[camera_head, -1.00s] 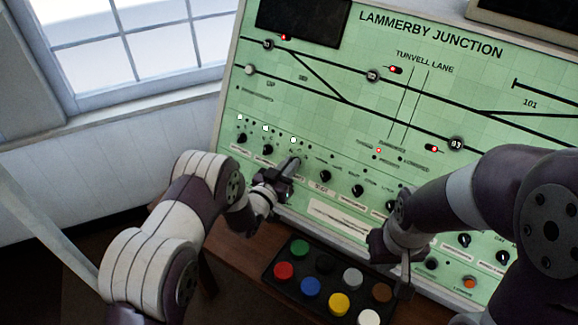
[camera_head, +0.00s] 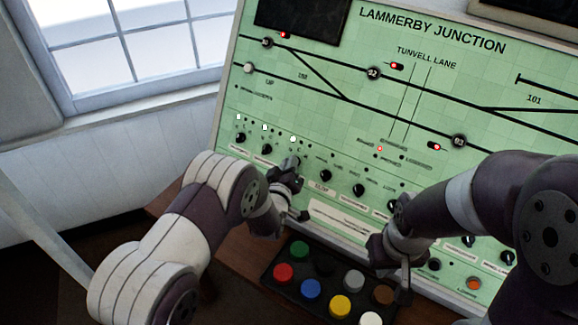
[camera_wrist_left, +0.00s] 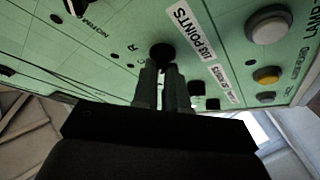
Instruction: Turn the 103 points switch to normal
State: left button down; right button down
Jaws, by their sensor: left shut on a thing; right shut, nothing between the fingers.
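The 103 points switch (camera_wrist_left: 162,52) is a small dark round knob on the green panel, beside its "103 POINTS" label (camera_wrist_left: 188,32) in the left wrist view. My left gripper (camera_wrist_left: 163,78) is shut on this knob, with its two fingers close together around it. In the head view my left gripper (camera_head: 290,165) is at the panel's lower left row of knobs and covers the switch, so its pointer direction cannot be told.
A black box with several coloured buttons (camera_head: 268,277) stands on the wooden desk below the panel. Other dark knobs (camera_head: 326,176) sit close to the right of my left gripper, and more (camera_head: 241,138) to its left. A window (camera_head: 130,45) is at the left.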

pick_arm(q)
jog(key=shift+n, duration=0.3)
jog(key=c, duration=1.2)
grip_release()
jog(key=shift+o, duration=0.2)
jog(key=b+v, duration=0.1)
jog(key=v, duration=1.1)
jog(key=shift+s+r, duration=0.2)
jog(key=shift+s, duration=0.15)
